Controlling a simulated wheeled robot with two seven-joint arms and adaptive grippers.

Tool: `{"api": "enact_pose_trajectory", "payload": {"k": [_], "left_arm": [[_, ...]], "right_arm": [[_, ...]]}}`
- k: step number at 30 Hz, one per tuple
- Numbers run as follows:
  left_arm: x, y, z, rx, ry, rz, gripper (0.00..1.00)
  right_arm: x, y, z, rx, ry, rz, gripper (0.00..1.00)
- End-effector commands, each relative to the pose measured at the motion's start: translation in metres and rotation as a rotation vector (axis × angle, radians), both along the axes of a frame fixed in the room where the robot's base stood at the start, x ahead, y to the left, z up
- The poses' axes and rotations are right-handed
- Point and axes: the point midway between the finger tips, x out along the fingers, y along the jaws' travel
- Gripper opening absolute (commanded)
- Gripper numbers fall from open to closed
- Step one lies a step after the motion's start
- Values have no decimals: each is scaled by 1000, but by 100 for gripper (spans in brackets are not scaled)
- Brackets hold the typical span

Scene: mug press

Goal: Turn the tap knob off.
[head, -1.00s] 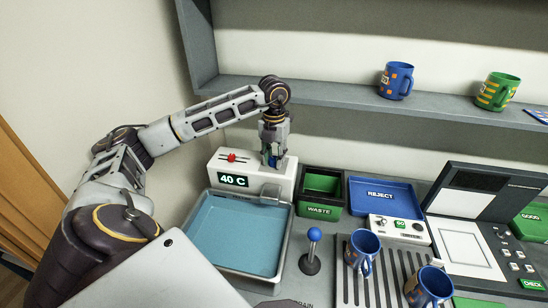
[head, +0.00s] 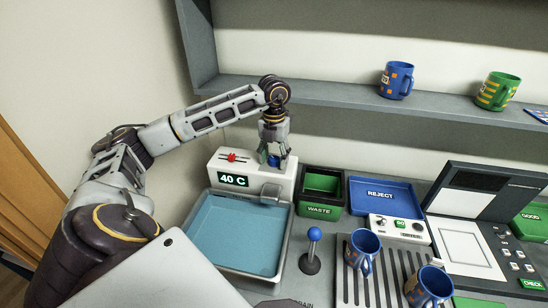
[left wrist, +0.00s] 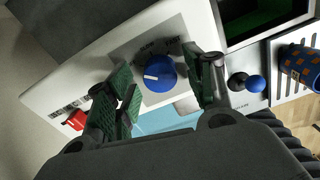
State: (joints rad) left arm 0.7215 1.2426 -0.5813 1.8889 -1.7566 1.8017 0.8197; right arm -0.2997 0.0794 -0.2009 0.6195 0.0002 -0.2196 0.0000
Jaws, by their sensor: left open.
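The blue tap knob (left wrist: 160,73) with a white pointer line sits on top of the white tap unit (left wrist: 90,72). In the head view the knob (head: 274,160) shows between the fingers. My left gripper (head: 274,156) points down over it. In the left wrist view my left gripper (left wrist: 162,88) is open, one green-padded finger on each side of the knob, with gaps visible. The pointer line points left in that view. The tap unit (head: 252,182) shows "40 C" on its front. My right gripper is not in view.
A red slider (head: 232,157) is on the tap unit. The sink (head: 236,268) of blue water lies in front. A green waste bin (head: 319,210), a blue reject tray (head: 410,193) and a blue-topped lever (head: 313,236) stand to the right. A shelf (head: 330,91) with mugs runs above.

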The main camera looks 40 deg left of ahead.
Motion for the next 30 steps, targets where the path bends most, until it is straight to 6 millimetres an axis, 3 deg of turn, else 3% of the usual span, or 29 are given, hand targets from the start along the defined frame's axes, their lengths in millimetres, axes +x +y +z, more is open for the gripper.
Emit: {"api": "enact_pose_trajectory", "payload": {"k": [11,30], "left_arm": [[0,0,0,0,1,-59,53],[0,0,0,0,1,-361,53]], "right_arm": [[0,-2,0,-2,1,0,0],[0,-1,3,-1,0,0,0]]}}
